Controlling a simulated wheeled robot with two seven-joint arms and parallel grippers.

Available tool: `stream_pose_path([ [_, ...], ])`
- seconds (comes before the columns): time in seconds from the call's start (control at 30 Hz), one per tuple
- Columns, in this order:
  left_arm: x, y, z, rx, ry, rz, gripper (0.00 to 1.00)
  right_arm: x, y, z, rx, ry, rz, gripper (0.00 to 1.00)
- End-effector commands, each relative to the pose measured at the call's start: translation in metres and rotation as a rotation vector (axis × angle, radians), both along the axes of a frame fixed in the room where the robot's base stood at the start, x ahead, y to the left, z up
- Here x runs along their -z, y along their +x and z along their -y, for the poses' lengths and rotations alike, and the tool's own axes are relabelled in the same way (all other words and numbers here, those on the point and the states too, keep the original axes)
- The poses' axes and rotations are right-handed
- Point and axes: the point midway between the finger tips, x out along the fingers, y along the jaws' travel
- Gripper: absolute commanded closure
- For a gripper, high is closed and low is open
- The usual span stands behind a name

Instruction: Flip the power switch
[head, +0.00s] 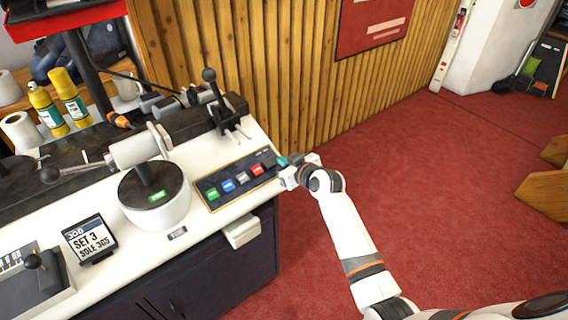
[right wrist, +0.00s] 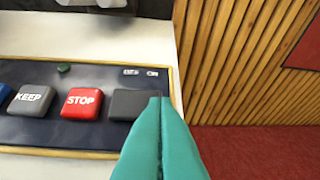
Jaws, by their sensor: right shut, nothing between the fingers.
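The power switch (right wrist: 135,104) is a dark grey rocker at the right end of the control panel, under a small label that seems to read OFF and ON. In the head view the switch (head: 267,158) is small, and its position is too small to tell. My right gripper (right wrist: 160,110) has teal fingers pressed together, with nothing between them. Its tips overlap the switch's right edge in the right wrist view; I cannot tell whether they touch it. In the head view the right gripper (head: 284,162) is at the panel's right end. My left gripper is not in view.
The panel (head: 210,195) also holds a red STOP button (right wrist: 84,103), a grey KEEP button (right wrist: 30,101), and blue and green ones. A white pot-like holder (head: 155,200) and a job sign (head: 90,238) stand to the left. Red floor (head: 420,170) lies open at right.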

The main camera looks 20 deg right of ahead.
Motion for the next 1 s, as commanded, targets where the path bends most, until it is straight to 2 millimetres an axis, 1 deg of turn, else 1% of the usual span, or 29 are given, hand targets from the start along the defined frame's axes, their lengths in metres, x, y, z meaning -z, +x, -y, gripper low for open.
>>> stream_pose_path([
  [0.03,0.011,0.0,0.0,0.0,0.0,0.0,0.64,0.009,0.002,0.004,-0.013,0.025,-0.012,1.0],
  [0.1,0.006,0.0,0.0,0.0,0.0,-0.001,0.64,0.004,0.002,0.001,-0.018,0.039,-0.016,1.0],
  [0.37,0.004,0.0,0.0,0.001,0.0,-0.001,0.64,0.003,0.001,0.0,-0.017,0.038,-0.017,1.0],
  [0.67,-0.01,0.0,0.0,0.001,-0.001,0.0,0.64,-0.002,-0.005,-0.011,-0.017,0.037,-0.017,1.0],
  [1.0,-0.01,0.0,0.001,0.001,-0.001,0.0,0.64,-0.001,-0.006,-0.012,-0.017,0.038,-0.015,1.0],
])
